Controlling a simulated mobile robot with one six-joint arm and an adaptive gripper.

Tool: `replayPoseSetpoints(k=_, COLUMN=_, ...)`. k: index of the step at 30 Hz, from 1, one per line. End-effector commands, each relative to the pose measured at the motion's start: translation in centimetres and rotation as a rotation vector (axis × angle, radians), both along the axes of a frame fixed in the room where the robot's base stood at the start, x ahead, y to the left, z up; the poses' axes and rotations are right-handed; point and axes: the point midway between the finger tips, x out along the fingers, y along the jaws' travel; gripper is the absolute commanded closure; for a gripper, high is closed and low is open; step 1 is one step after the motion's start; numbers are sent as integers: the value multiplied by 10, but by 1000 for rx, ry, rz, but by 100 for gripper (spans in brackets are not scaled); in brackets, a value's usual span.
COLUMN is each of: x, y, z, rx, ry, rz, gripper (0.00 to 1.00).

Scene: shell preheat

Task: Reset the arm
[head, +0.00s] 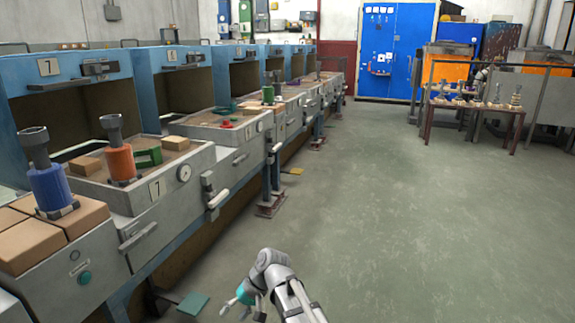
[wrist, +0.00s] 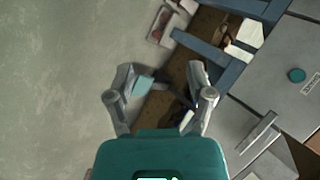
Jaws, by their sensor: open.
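My gripper (head: 243,304) shows at the bottom of the head view, low over the floor beside the row of furnace benches. My arm reaches up to it from the bottom edge. In the wrist view my gripper (wrist: 160,85) has its two grey fingers spread apart with nothing between them. The floor and the blue bench legs show below it.
Blue and grey benches (head: 147,226) run along the left, with a blue cylinder (head: 47,187) and an orange cylinder (head: 121,162) on top. A green floor pedal (head: 193,304) lies near my gripper. The floor (head: 390,220) to the right is clear. A brown table (head: 474,110) stands far right.

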Motion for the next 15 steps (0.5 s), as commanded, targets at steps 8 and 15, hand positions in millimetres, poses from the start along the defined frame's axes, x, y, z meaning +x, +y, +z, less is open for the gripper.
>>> replayPoseSetpoints(k=8, x=3, y=-123, z=15, rx=-236, ry=-67, rz=-135, gripper=31)
replayPoseSetpoints(k=15, x=-7, y=-221, z=28, rx=-437, ry=-98, rz=-240, gripper=31)
